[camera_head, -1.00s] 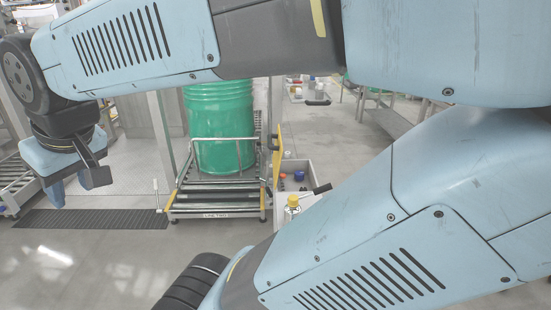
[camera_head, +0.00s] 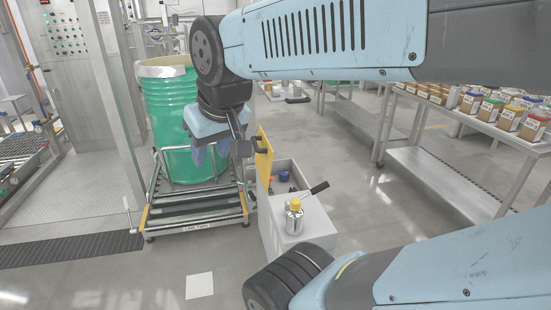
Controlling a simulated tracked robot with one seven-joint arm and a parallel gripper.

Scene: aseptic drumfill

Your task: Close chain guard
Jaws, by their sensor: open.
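A yellow panel (camera_head: 263,158) with a black handle stands upright at the right side of the roller conveyor (camera_head: 193,213), beside a pale box; it looks like the chain guard, swung open. My gripper (camera_head: 221,155) points down with its fingers apart and empty. In the picture it is just left of the yellow panel and in front of the green drum (camera_head: 165,110). I cannot tell the exact depth gap between gripper and panel. The panel's hinge is not clear.
A metal table (camera_head: 480,128) with several boxes stands at right. A glass and metal enclosure is at left. Floor right of the box is clear.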

